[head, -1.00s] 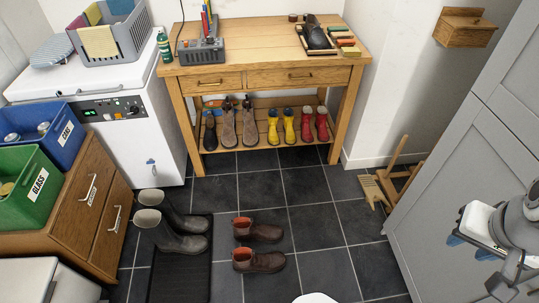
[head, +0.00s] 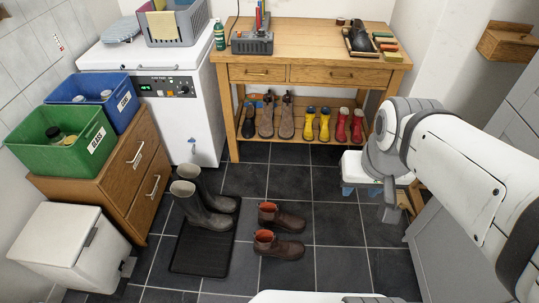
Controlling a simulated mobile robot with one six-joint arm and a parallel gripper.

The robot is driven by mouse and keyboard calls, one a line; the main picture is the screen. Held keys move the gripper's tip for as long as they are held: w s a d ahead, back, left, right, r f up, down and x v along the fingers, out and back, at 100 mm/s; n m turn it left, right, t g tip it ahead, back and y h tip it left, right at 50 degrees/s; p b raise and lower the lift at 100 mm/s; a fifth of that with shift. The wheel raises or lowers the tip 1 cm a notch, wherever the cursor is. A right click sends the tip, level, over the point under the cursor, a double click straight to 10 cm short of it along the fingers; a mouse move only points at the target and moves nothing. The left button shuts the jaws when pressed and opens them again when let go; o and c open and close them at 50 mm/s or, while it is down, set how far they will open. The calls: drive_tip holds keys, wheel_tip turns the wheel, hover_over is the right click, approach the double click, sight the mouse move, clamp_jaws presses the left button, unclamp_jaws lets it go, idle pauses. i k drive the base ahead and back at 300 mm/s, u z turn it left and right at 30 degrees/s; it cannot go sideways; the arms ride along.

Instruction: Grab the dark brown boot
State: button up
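Two dark brown ankle boots with orange-red lining stand side by side on the dark tiled floor. The farther boot (head: 284,218) and the nearer boot (head: 281,247) both point right. My gripper (head: 391,212) is at the right, below my white arm, apart from the boots. Its fingers are small and partly hidden by the wrist, so I cannot tell whether it is open or shut.
Grey wellies (head: 212,218) stand on a black mat (head: 198,257) left of the boots. A wooden bench (head: 315,92) with several shoes on its shelf stands behind. A white bin (head: 70,250) and drawers (head: 140,165) are at left. Floor around the boots is clear.

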sight(270, 217)
drive_tip(key=i, duration=1)
drive_tip(key=u, duration=0.05)
